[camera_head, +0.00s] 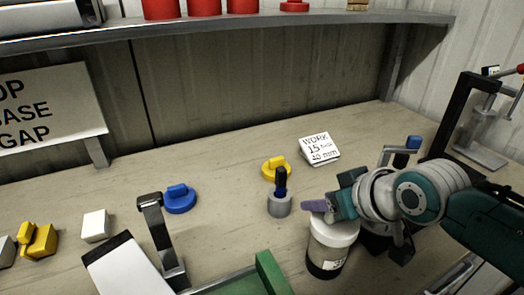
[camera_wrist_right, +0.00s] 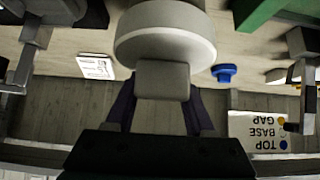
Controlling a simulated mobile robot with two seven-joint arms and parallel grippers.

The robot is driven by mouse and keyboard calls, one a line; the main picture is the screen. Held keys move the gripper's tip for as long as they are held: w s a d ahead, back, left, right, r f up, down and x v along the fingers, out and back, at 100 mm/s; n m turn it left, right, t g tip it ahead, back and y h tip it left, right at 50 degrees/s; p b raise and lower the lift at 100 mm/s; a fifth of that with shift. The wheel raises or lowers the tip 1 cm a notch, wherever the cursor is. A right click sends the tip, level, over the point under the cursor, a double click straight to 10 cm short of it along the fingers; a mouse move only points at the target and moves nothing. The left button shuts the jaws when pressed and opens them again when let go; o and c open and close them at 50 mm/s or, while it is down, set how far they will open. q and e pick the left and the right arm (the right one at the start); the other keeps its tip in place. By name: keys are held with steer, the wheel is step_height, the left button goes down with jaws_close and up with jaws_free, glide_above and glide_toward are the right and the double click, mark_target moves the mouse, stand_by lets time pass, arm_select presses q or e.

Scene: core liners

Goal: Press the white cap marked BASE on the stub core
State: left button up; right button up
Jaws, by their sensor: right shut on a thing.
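My right gripper (camera_head: 320,207) reaches in from the right with its purple fingers over a white-topped cylinder, apparently the stub core (camera_head: 325,262), which has a dark lower band and a small label. In the right wrist view the fingers (camera_wrist_right: 162,110) are shut on the square tab of a round white cap (camera_wrist_right: 165,38). In the head view the white cap (camera_head: 336,231) appears at the top of the upright core. I cannot tell whether it is fully seated. No BASE marking is readable on it. My left gripper is not in view.
A grey holder (camera_head: 279,206) with a dark upright piece stands just left of the core. A yellow cap (camera_head: 272,168), a blue cap (camera_head: 180,200) and a WORK card (camera_head: 320,148) lie behind. A dark bracket (camera_head: 162,240) stands left, and a green tray edge (camera_head: 268,272) is in front.

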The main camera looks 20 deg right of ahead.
stand_by(0.3)
steer(key=o, duration=1.6)
steer(key=shift+c, duration=0.2)
step_height(320, 180, up, 3)
steer(key=p, duration=0.3)
steer(key=shift+r+p, duration=2)
steer(key=shift+p, duration=0.3)
